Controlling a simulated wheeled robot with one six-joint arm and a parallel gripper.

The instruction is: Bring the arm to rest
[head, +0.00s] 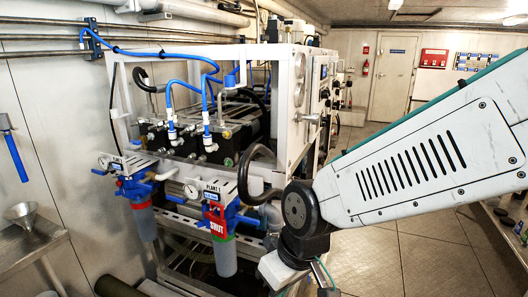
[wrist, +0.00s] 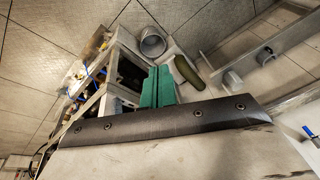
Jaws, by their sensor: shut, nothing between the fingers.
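My arm (head: 420,160) reaches in from the right in the head view, its white link with dark slots sloping down to a dark wrist joint (head: 302,210). The wrist hangs down at the bottom edge in front of the watermaker rack, and the fingers cannot be made out there. In the wrist view my gripper (wrist: 158,72) shows as two green fingers side by side, closed together with nothing between them. They point toward the floor beside the rack's frame. The dark edge of my own wrist housing hides the lower part of that view.
The white-framed watermaker rack (head: 298,105) stands close on the left, with two blue-topped filter housings (head: 223,256) (head: 144,222) in front. A metal side table (head: 28,246) with a funnel (head: 22,212) is at far left. Tiled floor (head: 385,255) lies open toward the door (head: 392,78).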

